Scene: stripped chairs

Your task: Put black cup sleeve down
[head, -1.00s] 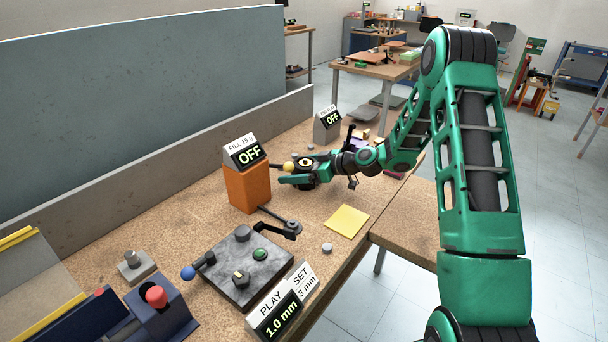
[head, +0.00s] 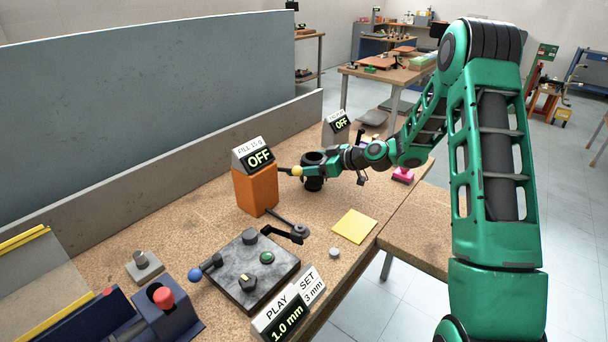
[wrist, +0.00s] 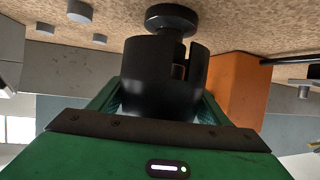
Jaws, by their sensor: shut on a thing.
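The black cup sleeve (head: 313,181) is a dark round ring with a slot in its side. In the head view it looks upright, close to the worktop beside the orange box. My green gripper (head: 316,170) reaches it from the right and is shut on it. In the wrist view the sleeve (wrist: 150,80) sits between the two green fingers of my gripper (wrist: 160,95), its slot on the right. A black round-footed piece (wrist: 172,18) shows just past it. I cannot tell whether the sleeve touches the worktop.
The orange box (head: 255,190) with an OFF display stands just left of the sleeve. A yellow ball (head: 297,171) on a black lever is very close to my gripper. A yellow square (head: 354,226) and a grey plate with knobs (head: 248,272) lie nearer. Bare worktop lies between.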

